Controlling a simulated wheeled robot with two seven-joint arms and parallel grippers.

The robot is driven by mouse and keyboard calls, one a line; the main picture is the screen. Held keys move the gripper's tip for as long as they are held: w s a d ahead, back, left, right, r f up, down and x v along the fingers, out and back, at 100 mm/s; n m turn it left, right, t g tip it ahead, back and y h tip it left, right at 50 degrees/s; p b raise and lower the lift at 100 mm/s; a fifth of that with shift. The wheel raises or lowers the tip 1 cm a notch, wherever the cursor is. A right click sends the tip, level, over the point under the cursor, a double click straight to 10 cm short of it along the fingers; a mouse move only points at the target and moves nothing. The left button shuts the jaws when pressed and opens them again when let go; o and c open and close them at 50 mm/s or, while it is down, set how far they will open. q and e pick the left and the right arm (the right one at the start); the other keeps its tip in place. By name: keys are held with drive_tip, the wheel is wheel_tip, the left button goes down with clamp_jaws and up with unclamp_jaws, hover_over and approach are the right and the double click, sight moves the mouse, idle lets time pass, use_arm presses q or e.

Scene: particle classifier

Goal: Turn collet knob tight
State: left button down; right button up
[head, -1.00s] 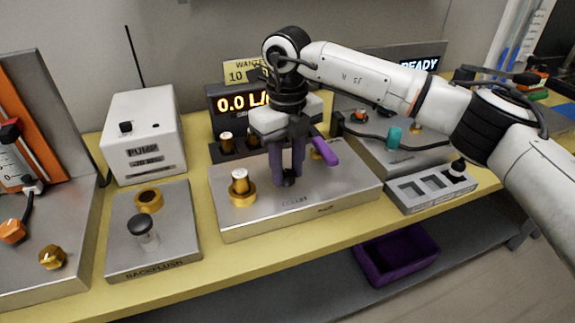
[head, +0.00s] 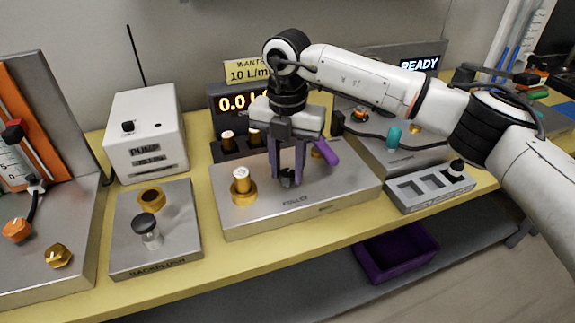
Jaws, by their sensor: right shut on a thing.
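My right gripper (head: 290,181) points straight down over the metal collet block (head: 340,195), its purple fingers shut on a small dark knob (head: 290,179) at the block's top. The knob is mostly hidden between the fingers, so its turn angle cannot be read. A purple lever-like piece (head: 326,154) sticks out to the right beside the gripper. A brass fitting with a white-topped piece (head: 242,185) stands upright on the block's left part. My left gripper is not in view.
A backflush plate (head: 170,250) with a brass ring and a dark-capped knob lies left. A white pump box (head: 145,135) stands behind it. A grey slotted tray (head: 430,187) sits right, and a purple bin (head: 397,252) lies below the yellow bench edge.

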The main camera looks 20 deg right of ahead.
sight(287, 173)
drive_tip(key=m, duration=0.2)
drive_tip(key=shift+w+r+m, duration=0.1)
drive_tip(key=shift+r+m, duration=0.05)
drive_tip(key=shift+m, duration=0.25)
drive_tip(key=shift+m+p, duration=0.5)
drive_tip(key=shift+m, duration=1.8)
drive_tip(key=o, duration=1)
drive_tip(key=shift+o, duration=0.2)
wheel_tip(287, 173, up, 10)
